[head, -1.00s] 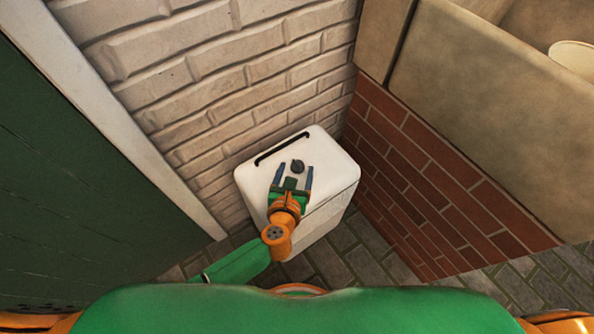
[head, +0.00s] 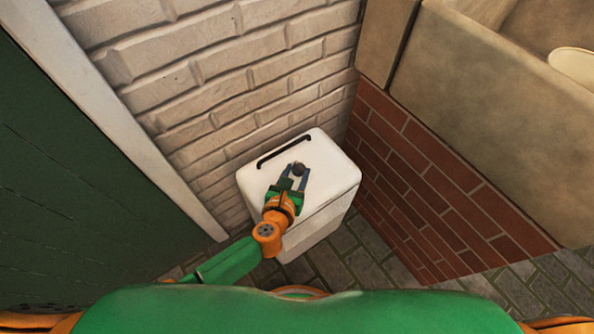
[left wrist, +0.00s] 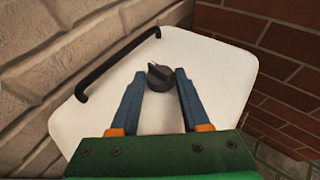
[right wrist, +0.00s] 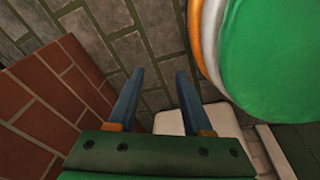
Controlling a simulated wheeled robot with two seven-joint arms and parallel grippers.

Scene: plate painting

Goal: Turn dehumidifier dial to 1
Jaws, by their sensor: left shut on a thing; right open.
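The dehumidifier (head: 327,181) is a white box with a black handle bar on its top. Its dark round dial (head: 299,168) stands on the top and also shows in the left wrist view (left wrist: 158,73), with a pale mark on its top. My left gripper (head: 296,173) has its blue fingers on either side of the dial and is shut on it. The fingertips also show in the left wrist view (left wrist: 159,78). Any numbers around the dial cannot be made out. My right gripper (right wrist: 160,76) is open and empty in the right wrist view, away from the dial.
A pale brick wall (head: 220,85) stands behind the dehumidifier, and a red brick wall (head: 440,190) rises on its right. A dark green door (head: 70,190) is at the left. A stone basin (head: 490,110) is at the upper right. Stone paving (head: 365,255) lies below.

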